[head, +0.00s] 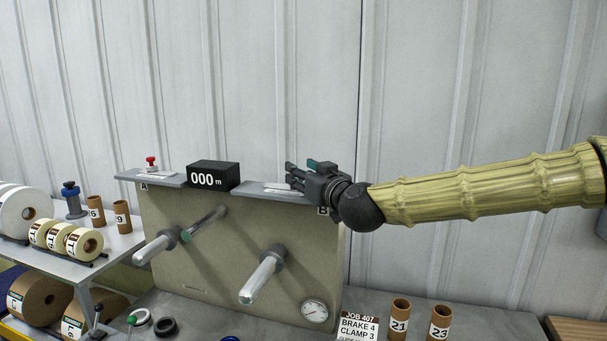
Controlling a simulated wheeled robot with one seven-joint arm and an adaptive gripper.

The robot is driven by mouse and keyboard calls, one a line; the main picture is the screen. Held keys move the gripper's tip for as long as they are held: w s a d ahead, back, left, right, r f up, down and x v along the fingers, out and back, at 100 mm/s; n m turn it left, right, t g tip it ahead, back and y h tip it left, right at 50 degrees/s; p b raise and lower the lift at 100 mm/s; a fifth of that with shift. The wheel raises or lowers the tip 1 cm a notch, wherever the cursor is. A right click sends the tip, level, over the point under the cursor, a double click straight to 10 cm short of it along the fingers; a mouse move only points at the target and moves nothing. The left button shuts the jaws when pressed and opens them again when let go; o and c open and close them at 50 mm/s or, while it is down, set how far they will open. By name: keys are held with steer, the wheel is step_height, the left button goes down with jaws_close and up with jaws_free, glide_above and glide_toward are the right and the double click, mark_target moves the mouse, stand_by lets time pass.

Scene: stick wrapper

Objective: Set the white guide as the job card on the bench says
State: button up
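The job card (358,328) stands on the bench (255,320) at the bottom edge. It reads "JOB 407", "BRAKE 4", "CLAMP 3"; the line below is cut off by the frame. My gripper (293,172) is above the right-hand shelf (252,188), marked B, pointing left, with teal pads on its dark fingers. Its finger gap is too small to make out. A pale flat strip lies on that shelf near the fingers; I cannot tell whether it is the white guide. No other part is clearly the white guide.
The upright panel (225,260) carries two metal spindles, a dial (314,311) and a black "000 m" counter (213,175). A red knob (151,161) stands on shelf A. Cardboard cores (399,318) stand right of the card.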

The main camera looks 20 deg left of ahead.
steer(key=v, duration=1.2)
steer(key=shift+r, duration=0.15)
